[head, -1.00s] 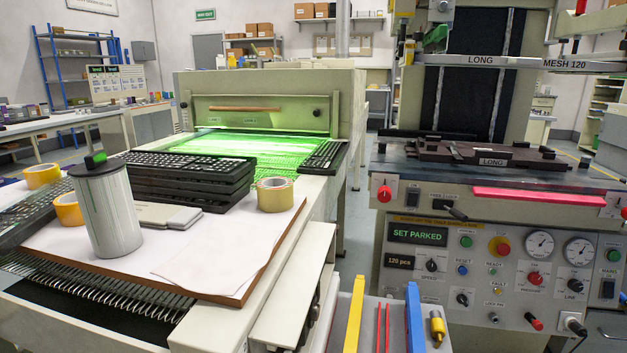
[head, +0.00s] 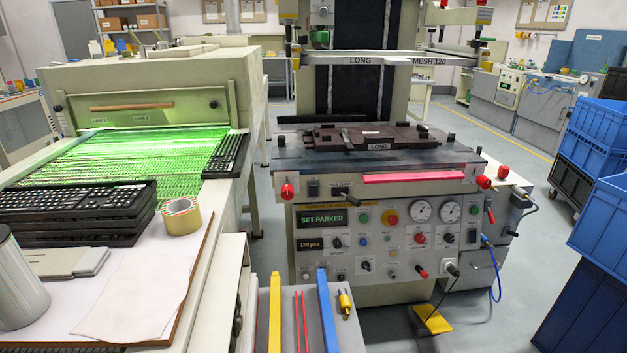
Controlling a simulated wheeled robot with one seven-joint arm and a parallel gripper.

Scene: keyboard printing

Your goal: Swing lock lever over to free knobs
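The lock lever (head: 350,195) is a small black lever on the upper front of the printing machine. It slants down to the right from a dark labelled plate whose wording is too small to read surely. A red knob (head: 287,191) sits at the left end of the machine's front. Another red knob (head: 484,182) sits at its right end. A panel display (head: 321,219) reads "SET PARKED". My gripper is not in view.
A conveyor dryer (head: 150,95) glows green at left, with stacked keyboards (head: 75,212) and a tape roll (head: 181,217) in front. A bench with yellow (head: 275,310) and blue bars (head: 326,310) stands before the machine. Blue crates (head: 598,130) stand right; floor between is open.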

